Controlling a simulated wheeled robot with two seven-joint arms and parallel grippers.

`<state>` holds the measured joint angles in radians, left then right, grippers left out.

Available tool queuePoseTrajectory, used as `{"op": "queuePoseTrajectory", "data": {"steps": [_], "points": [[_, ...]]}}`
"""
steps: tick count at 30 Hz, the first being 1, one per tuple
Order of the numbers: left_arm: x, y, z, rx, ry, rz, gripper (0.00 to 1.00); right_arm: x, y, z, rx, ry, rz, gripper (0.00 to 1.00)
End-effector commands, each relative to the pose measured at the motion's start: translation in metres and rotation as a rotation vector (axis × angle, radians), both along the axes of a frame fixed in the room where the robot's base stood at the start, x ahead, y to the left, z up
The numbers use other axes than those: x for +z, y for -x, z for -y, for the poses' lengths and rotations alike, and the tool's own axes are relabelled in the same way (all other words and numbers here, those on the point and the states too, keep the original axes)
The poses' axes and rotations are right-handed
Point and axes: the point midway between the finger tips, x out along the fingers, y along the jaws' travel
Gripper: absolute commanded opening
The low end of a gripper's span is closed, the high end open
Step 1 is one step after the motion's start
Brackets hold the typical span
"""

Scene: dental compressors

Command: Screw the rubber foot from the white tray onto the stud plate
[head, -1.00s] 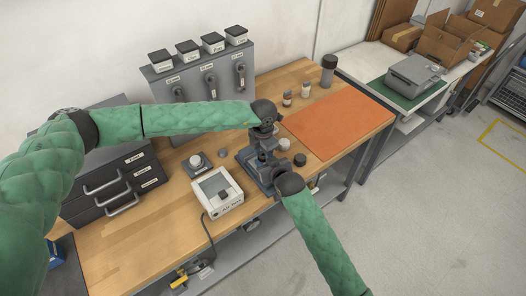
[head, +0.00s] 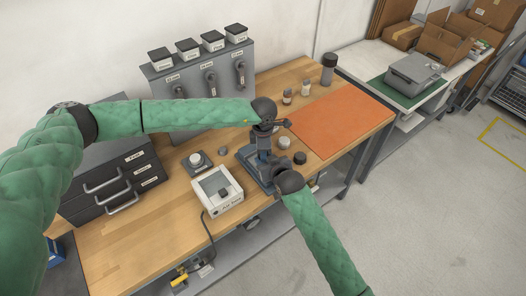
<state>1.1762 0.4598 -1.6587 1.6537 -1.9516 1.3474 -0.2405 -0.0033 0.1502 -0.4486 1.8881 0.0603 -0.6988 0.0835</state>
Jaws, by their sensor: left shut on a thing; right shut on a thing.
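My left gripper (head: 265,132) points down over the blue-grey fixture (head: 245,155) on the wooden bench. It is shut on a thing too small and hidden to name. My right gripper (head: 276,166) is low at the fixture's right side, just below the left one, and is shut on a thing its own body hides. I cannot tell the stud plate or the rubber foot apart from the dark parts between the two grippers. A dark round piece (head: 299,158) and a pale round container (head: 284,142) stand just right of the grippers. I cannot make out a white tray.
A white boxy device (head: 229,204) stands left of the fixture, with a small knobbed unit (head: 197,161) behind it. The orange mat (head: 335,125) is clear. Small bottles (head: 287,97) and a dark canister (head: 328,69) stand at the back. Dark drawers (head: 112,190) stand left.

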Motion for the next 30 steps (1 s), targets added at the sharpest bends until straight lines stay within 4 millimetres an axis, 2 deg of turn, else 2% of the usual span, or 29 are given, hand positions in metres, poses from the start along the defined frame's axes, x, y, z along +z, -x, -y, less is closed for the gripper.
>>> {"op": "queuePoseTrajectory", "data": {"steps": [9, 10, 13, 23, 30], "points": [[0.001, -0.001, 0.000, -0.016, 0.000, 0.002, 0.07, 0.001, -0.001, 0.000, -0.001, -0.001, 0.002, 0.00], [0.001, -0.001, 0.000, -0.016, 0.000, 0.002, 0.36, 0.001, -0.001, 0.000, -0.001, -0.001, 0.002, 0.00], [0.000, -0.001, 0.000, -0.015, 0.000, 0.001, 0.56, 0.001, -0.001, 0.000, -0.001, -0.001, 0.002, 0.00], [0.001, 0.000, -0.001, -0.015, -0.001, -0.001, 0.56, 0.001, -0.001, 0.001, -0.001, -0.001, 0.001, 0.00], [0.023, -0.001, -0.002, -0.014, -0.002, 0.000, 0.56, 0.001, -0.001, 0.001, -0.002, 0.000, 0.001, 0.00]]}}
